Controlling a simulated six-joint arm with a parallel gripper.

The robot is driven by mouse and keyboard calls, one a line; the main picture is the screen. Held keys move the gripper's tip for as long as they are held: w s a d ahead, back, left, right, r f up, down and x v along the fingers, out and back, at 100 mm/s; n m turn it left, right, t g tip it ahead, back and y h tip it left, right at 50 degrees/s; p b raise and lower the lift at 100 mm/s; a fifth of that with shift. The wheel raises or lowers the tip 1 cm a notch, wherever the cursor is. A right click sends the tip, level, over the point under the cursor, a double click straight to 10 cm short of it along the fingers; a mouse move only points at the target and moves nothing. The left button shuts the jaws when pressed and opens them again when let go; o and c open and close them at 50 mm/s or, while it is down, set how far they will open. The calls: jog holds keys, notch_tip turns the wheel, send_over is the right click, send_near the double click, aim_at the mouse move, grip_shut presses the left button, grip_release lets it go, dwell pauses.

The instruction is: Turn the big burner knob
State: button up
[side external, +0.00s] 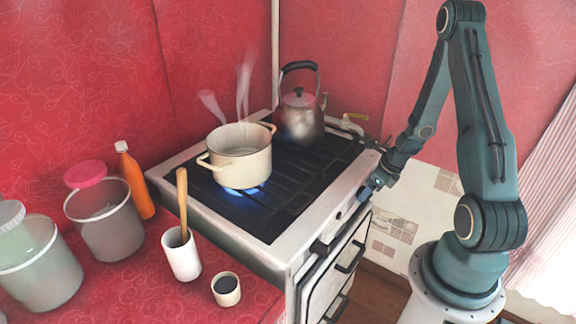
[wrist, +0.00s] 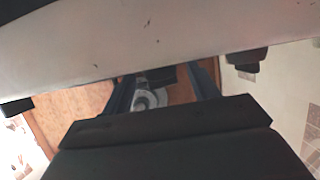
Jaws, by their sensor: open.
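The stove (side external: 290,225) has a white front panel, which fills the top of the wrist view (wrist: 150,40). My gripper (side external: 368,189) is at this front edge, near the right end. In the wrist view my gripper (wrist: 166,84) is open, its two dark fingers pointing up to the panel. A dark knob (wrist: 160,75) shows between the fingertips; I cannot tell whether they touch it. Another dark knob (wrist: 246,58) sits to its right, and a dark part (wrist: 16,106) at the far left. In the side view my gripper hides the knob.
A cream pot (side external: 240,165) steams over a blue flame (side external: 242,191). A kettle (side external: 299,122) stands at the back. An oven handle (side external: 350,257) juts out below the panel. Jars, an orange bottle (side external: 136,182) and cups stand on the red counter (side external: 130,275).

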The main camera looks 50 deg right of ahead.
jog(key=shift+w+f, duration=0.2)
jog(key=shift+f, duration=0.25)
jog(key=c, duration=1)
jog(key=shift+a+h, duration=0.15)
jog(key=shift+h, duration=0.45)
jog(key=shift+a+n+h, duration=0.2)
jog(key=shift+n+h, duration=0.1)
jog(key=shift+h, duration=0.6)
jog(key=shift+a+h, duration=0.1)
jog(key=shift+h, duration=0.6)
jog(key=shift+a+f+n+h, duration=0.15)
jog(key=shift+n+h, duration=0.25)
jog(key=shift+h, duration=1)
